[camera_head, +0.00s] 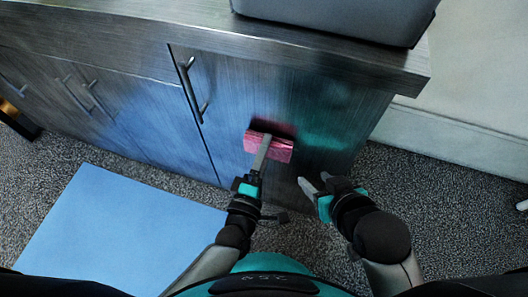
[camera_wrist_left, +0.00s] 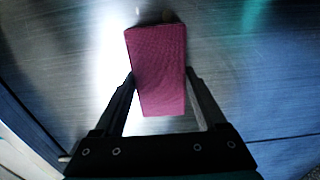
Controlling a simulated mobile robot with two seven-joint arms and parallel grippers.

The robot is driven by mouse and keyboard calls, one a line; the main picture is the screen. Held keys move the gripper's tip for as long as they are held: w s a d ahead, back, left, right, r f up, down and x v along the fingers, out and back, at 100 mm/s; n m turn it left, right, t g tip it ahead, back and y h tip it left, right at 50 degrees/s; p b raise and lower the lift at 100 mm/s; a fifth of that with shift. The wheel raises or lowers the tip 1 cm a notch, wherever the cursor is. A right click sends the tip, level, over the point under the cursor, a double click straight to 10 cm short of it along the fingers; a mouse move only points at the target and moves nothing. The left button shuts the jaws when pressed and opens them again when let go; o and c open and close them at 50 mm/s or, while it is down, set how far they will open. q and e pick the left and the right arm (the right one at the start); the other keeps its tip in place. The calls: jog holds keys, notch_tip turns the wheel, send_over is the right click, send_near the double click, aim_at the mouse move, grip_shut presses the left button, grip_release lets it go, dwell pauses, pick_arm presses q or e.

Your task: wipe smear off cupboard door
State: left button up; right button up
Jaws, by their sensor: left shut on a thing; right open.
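The cupboard door (camera_head: 235,85) is dark grey wood with a vertical bar handle (camera_head: 190,90) at its left edge. A blurry teal-green patch (camera_head: 325,130) shows on its right part; I cannot tell whether it is the smear or a reflection. My left gripper (camera_head: 264,154) is shut on a pink sponge-like block (camera_head: 281,150), held at the door's lower middle. The block also shows between the fingers in the left wrist view (camera_wrist_left: 157,60). Whether it touches the door is unclear. A dark reddish area lies just above it. My right gripper (camera_head: 314,187) is open and empty, right of the block.
A grey bin (camera_head: 340,18) stands on the countertop (camera_head: 290,60) above the door. More cupboard doors with handles (camera_head: 75,95) lie to the left. A blue mat (camera_head: 120,230) lies on the speckled carpet. A pale wall (camera_head: 475,90) is at the right.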

aim_at(283, 157)
pick_arm(q)
jog(key=shift+w+d, duration=0.1)
jog(key=shift+w, duration=0.2)
